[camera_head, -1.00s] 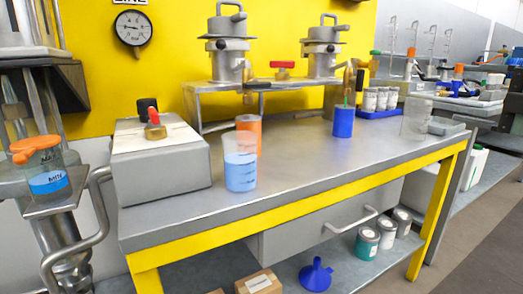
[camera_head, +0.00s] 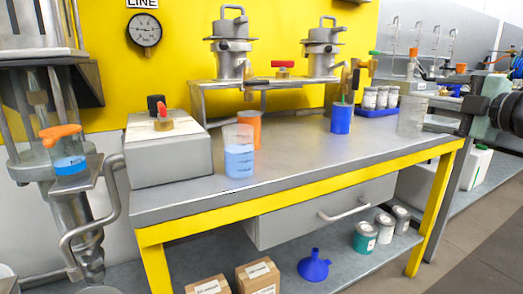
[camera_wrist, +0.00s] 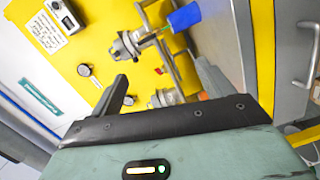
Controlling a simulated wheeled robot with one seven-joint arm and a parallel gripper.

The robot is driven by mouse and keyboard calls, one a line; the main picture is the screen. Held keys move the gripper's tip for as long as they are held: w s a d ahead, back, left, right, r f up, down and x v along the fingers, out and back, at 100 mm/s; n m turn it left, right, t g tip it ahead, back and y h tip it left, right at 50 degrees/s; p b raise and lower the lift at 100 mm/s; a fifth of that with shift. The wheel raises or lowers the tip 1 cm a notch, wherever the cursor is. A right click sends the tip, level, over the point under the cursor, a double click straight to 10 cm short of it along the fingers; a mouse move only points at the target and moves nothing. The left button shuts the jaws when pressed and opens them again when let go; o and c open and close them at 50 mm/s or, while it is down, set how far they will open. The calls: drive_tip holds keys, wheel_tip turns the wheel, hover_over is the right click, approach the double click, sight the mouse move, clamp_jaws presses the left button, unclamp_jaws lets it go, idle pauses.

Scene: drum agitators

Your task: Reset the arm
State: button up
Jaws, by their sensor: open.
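My gripper (camera_wrist: 163,88) shows in the wrist view, its two dark fingers spread wide apart. Nothing is held between them. The view is tilted; past the fingers are metal drum vessels (camera_wrist: 130,46) in front of the yellow wall and a blue cup (camera_wrist: 184,16). In the head view, part of my arm shows at the right edge, dark and pale green, in front of the bench's far right end.
The steel bench (camera_head: 290,162) has a clear middle. On it are a clear beaker of blue liquid (camera_head: 239,160), an orange cup (camera_head: 251,122), a blue cup (camera_head: 341,118) and a grey box (camera_head: 170,158). An orange-lidded beaker (camera_head: 65,150) stands at left.

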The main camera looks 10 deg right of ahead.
drive_tip(key=w+a+f+m+g+h, duration=0.2)
drive_tip(key=a+f+m+g, duration=0.3)
drive_tip(key=a+f, duration=0.55)
drive_tip(key=s+a+f+m+g, duration=0.3)
drive_tip(key=s+a+f, duration=0.2)
drive_tip(key=a, duration=0.5)
drive_tip(key=s+a+f+m+g, duration=0.1)
drive_tip(key=s+a+f+g, duration=0.2)
drive_tip(key=s, duration=0.4)
drive_tip(key=s+a+f+g+h, duration=0.1)
drive_tip(key=s+a+f+g, duration=0.25)
drive_tip(key=s, duration=0.45)
drive_tip(key=s+a+f+m+g, duration=0.1)
drive_tip(key=s+a+f+g, duration=0.1)
drive_tip(key=s+a, duration=0.35)
drive_tip(key=s+d+r+p, duration=0.1)
drive_tip(key=r+p, duration=1.5)
drive_tip(key=p, duration=0.1)
drive_tip(key=s+d+r+p, duration=0.1)
drive_tip(key=s+r+p, duration=0.1)
drive_tip(key=r+p, duration=1.4)
drive_tip(key=shift+r+p, duration=0.4)
drive_tip(key=shift+r, duration=0.25)
